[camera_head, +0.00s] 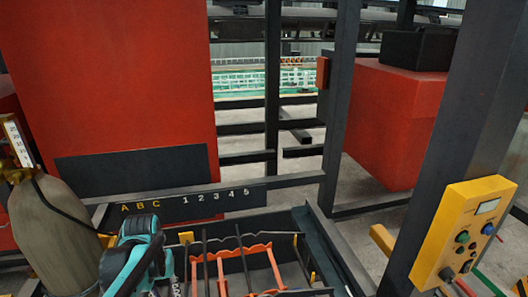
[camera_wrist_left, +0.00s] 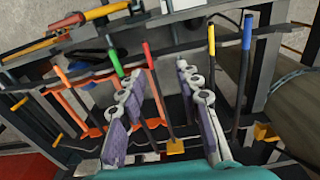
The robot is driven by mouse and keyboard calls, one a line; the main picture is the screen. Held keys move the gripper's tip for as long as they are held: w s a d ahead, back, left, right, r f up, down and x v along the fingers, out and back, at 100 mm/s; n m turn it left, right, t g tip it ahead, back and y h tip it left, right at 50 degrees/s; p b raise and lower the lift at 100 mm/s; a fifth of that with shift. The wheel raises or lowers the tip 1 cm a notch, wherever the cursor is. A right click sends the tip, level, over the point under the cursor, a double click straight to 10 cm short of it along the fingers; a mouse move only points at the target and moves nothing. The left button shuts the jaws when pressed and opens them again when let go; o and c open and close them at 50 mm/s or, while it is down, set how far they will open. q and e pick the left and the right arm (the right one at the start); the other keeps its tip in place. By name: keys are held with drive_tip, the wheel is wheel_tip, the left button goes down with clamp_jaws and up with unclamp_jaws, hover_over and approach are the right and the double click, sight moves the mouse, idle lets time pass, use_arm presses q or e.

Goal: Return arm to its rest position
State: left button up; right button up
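My left gripper (camera_wrist_left: 155,74) is open in the left wrist view, with its two grey-purple fingers apart. Nothing is gripped; rods show beyond the gap. In the head view part of my teal and black left arm shows at the lower left, low beside the rack; its fingertips are hard to make out there. My right gripper is not in view. Dark rods stand in the rack near the left gripper, among them one with a blue tip (camera_wrist_left: 247,35), one with a yellow tip (camera_wrist_left: 211,40) and one with a green tip (camera_wrist_left: 116,62).
Orange holders (camera_head: 262,250) lie inside a dark-framed rack below a rail (camera_head: 270,186) marked A B C and 1 to 5. A gas cylinder (camera_head: 50,230) stands close at left. A dark post with a yellow control box (camera_head: 465,230) stands at right. A large red panel (camera_head: 110,80) rises behind.

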use_arm(q)
drive_tip(key=s+d+f+m+t+b, duration=0.2)
drive_tip(key=s+d+f+t+b, duration=0.4)
drive_tip(key=s, duration=0.4)
drive_tip(key=shift+s+d+f+t+b, duration=0.3)
drive_tip(key=shift+d+f+b, duration=0.35)
drive_tip(key=shift+d+b, duration=0.6)
